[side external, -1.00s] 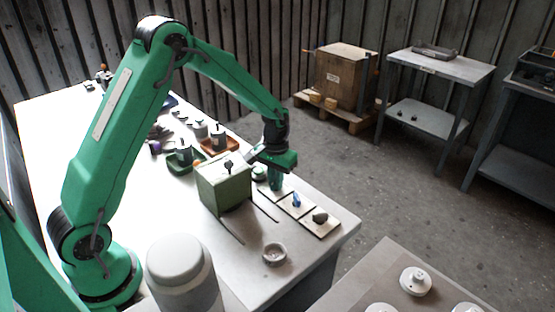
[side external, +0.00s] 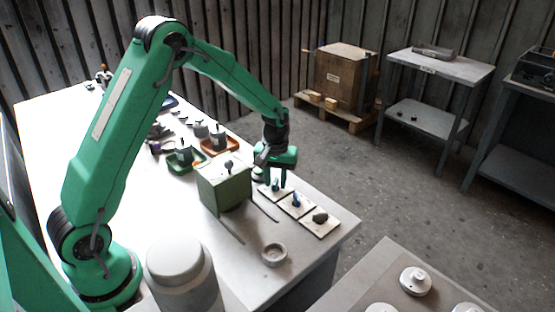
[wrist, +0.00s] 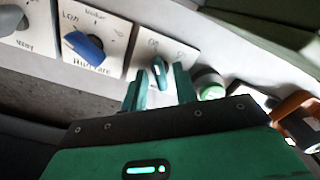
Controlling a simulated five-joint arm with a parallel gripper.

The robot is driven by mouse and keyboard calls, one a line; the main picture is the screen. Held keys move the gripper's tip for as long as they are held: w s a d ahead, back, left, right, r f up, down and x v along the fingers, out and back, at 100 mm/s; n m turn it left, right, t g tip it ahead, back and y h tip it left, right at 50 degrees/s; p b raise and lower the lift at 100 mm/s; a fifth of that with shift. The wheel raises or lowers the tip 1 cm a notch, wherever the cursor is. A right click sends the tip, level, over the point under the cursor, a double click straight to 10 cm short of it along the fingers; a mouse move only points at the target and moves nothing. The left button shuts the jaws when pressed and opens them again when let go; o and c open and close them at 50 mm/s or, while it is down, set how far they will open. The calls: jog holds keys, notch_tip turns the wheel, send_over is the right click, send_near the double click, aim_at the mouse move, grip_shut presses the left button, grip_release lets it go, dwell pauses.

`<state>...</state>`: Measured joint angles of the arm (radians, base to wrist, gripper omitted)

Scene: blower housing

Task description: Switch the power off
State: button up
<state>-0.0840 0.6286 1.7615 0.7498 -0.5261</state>
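A teal switch knob (wrist: 160,72) stands on a white plate (wrist: 178,52) with small lettering that seems to read "On" beside it. In the side view the knob (side external: 275,184) is on the plate nearest the green box. My gripper (side external: 276,181) hangs over this plate, pointing down. In the wrist view my gripper (wrist: 160,88) has its two teal fingers apart, one either side of the knob. I see a gap between them and cannot tell if either touches the knob.
A plate with a blue knob (side external: 296,200) and one with a dark grey knob (side external: 320,218) lie alongside. A green box (side external: 224,187) stands close left. A green-topped round piece (wrist: 211,88) is right beside the fingers in the wrist view. A small round dish (side external: 274,254) sits nearer.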

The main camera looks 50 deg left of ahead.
aim_at(276, 181)
jog(key=shift+r, duration=0.1)
jog(key=shift+r, duration=2.85)
jog(key=shift+r, duration=0.1)
jog(key=shift+s+r, duration=0.1)
jog(key=shift+r, duration=0.05)
jog(key=s+d+r+m+t, duration=0.2)
jog(key=s+r+m+t, duration=0.1)
jog(key=s+r, duration=0.95)
jog(key=s+d+r+m+t, duration=0.2)
jog(key=s+r+m, duration=0.2)
jog(key=s, duration=0.8)
jog(key=shift+s+t, duration=0.2)
jog(key=shift+t, duration=0.1)
